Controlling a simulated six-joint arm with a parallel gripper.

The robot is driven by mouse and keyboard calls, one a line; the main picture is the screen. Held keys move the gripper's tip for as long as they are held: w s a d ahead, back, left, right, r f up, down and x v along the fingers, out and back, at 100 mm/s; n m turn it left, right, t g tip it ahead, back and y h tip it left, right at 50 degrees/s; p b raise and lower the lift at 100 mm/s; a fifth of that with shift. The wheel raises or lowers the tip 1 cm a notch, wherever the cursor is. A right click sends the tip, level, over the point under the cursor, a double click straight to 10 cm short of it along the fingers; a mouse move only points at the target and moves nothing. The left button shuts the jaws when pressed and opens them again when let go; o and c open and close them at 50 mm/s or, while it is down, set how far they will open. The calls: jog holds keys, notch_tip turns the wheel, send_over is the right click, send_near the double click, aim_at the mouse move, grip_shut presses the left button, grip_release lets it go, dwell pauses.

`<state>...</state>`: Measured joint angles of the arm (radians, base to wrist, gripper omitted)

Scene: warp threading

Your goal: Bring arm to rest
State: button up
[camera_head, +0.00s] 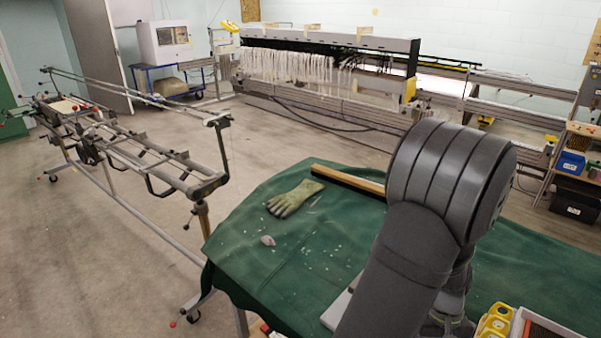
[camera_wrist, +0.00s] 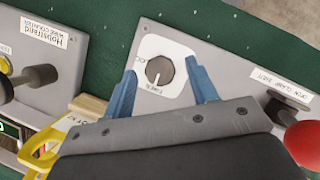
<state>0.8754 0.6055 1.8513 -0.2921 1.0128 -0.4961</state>
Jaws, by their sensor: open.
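My gripper (camera_wrist: 164,92) shows in the wrist view with its two blue fingers apart. Nothing is seen held between them. Beyond the fingertips is a dark round knob (camera_wrist: 160,71) on a white plate, fixed to a grey panel (camera_wrist: 215,57). The knob shows in the gap between the fingers; I cannot tell whether they touch it. In the head view my dark arm (camera_head: 430,210) rises over the green-covered table (camera_head: 300,255), and the gripper itself is hidden there.
A glove (camera_head: 295,197) and a small grey lump (camera_head: 267,240) lie on the cloth. In the wrist view, a red ball handle (camera_wrist: 303,143) is at right, a black-knobbed lever (camera_wrist: 38,76) at left. Yellow items (camera_head: 493,320) stand at the table's front right. A metal frame (camera_head: 150,160) stands left.

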jog(key=v, duration=1.8)
jog(key=x, duration=1.7)
jog(key=shift+s+a+f, duration=0.1)
jog(key=shift+s+f, duration=0.05)
jog(key=shift+f, duration=0.15)
jog(key=shift+f+m, duration=0.2)
jog(key=shift+m, duration=0.1)
jog(key=m, duration=0.1)
jog(key=m+y, duration=0.1)
jog(key=m+t, duration=0.1)
jog(key=m, duration=0.1)
jog(key=shift+s+d+y, duration=0.15)
jog(key=shift+d+y, duration=0.1)
jog(key=shift+y, duration=0.15)
jog(key=m+t+y, duration=0.1)
jog(key=m, duration=0.3)
jog(key=shift+s+d, duration=0.1)
jog(key=m+t, duration=0.1)
jog(key=m, duration=0.3)
jog(key=shift+s+r+y, duration=0.1)
jog(key=shift+s+y, duration=0.05)
jog(key=shift+y, duration=0.25)
jog(key=m+t, duration=0.2)
jog(key=m, duration=0.2)
jog(key=shift+s+m, duration=0.1)
jog(key=shift+m, duration=0.3)
